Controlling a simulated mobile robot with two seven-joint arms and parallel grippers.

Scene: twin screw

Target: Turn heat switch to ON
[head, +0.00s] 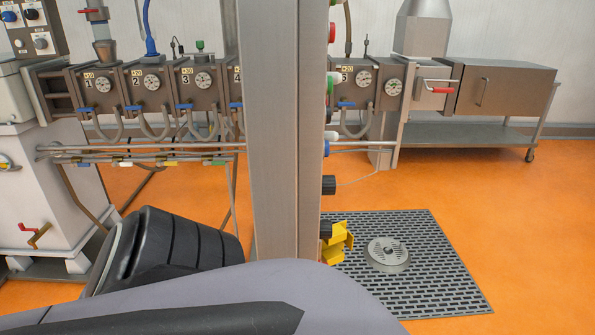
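No switch with a readable heat label shows. A tall grey cabinet or post (283,130) stands in the middle, seen nearly edge-on. Knobs and buttons stick out from its right side, among them a red one (331,33), a blue one (326,148) and black ones (328,188). A yellow fitting (338,243) sits low on the same side. Their faces and labels are turned away, so I cannot tell which is the heat switch or how it is set. A small control panel with knobs (33,29) shows at the top left, its lettering too small to read. Neither gripper is in view.
Behind the post runs the machine's row of numbered blocks with gauges (152,82) and hoses. A steel bench with a grey box (503,88) stands at the back right. A floor grate (440,262) with a round drain lies right of the post. Orange floor is clear farther right.

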